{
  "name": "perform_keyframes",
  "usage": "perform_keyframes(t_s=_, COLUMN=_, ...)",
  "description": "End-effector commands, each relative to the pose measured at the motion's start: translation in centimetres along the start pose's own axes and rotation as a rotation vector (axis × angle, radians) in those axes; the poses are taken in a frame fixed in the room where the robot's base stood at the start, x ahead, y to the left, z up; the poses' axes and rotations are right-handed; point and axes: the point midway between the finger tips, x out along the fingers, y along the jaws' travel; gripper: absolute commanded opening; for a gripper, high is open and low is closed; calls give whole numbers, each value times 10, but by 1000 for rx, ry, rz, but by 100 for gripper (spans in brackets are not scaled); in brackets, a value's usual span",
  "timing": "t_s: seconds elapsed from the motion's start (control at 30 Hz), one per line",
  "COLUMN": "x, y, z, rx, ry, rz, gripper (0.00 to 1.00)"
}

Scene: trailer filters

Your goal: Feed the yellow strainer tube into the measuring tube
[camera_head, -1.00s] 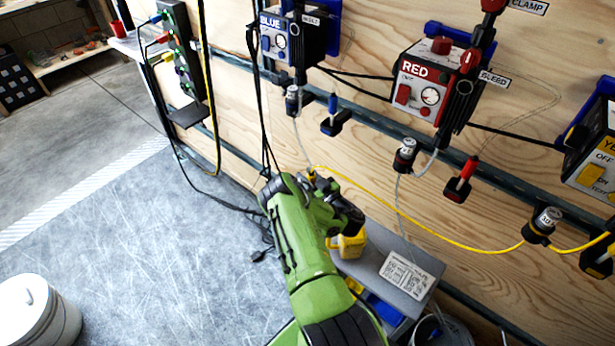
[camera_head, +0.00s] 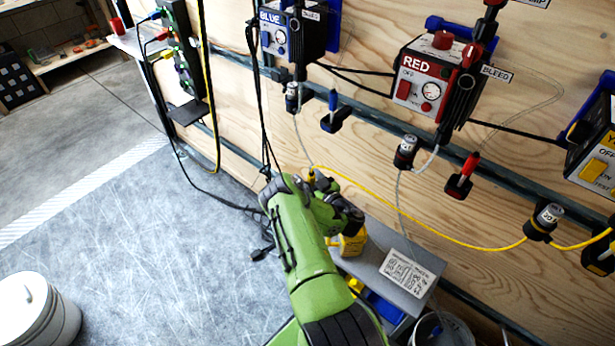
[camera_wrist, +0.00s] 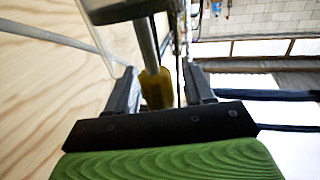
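The thin yellow tube (camera_head: 430,229) runs from a fitting under the yellow unit, sags across the plywood and ends in a small yellow tip (camera_head: 312,174) behind my arm. A clear tube (camera_head: 302,140) hangs from the blue unit's fitting towards that tip; I cannot tell whether they join. My gripper (camera_head: 346,216) is low before the wall, above the grey shelf. In the wrist view its two fingers (camera_wrist: 160,75) stand apart. A yellow piece (camera_wrist: 157,91) with a grey rod above it shows between them, nearer the left finger, with a gap on the right. Which measuring tube is meant is unclear.
Blue (camera_head: 289,35), red (camera_head: 432,80) and yellow (camera_head: 598,160) units are on the plywood wall. A yellow container (camera_head: 353,244) stands on the grey shelf (camera_head: 368,262) below my gripper. Other clear tubes hang at the right. A white bin (camera_head: 45,318) stands on open floor at left.

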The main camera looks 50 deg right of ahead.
Motion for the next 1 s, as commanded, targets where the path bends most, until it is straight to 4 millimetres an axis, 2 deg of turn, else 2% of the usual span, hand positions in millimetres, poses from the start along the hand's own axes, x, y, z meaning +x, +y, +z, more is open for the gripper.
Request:
perform_keyframes(t_s=0.33, x=0, y=0, z=-4, rx=0, ry=-1, rz=0, gripper=60)
perform_keyframes(t_s=0.43, x=1, y=0, z=-21, rx=0, ry=1, rz=-1, gripper=60)
perform_keyframes(t_s=0.6, x=0, y=0, z=-66, rx=-2, ry=1, rz=-1, gripper=60)
perform_keyframes(t_s=0.7, x=0, y=0, z=-86, rx=0, ry=1, rz=-1, gripper=60)
perform_keyframes(t_s=0.83, x=0, y=0, z=-100, rx=-1, ry=-1, rz=0, gripper=60)
perform_keyframes(t_s=1.0, x=0, y=0, z=-101, rx=0, ry=0, rz=0, gripper=60)
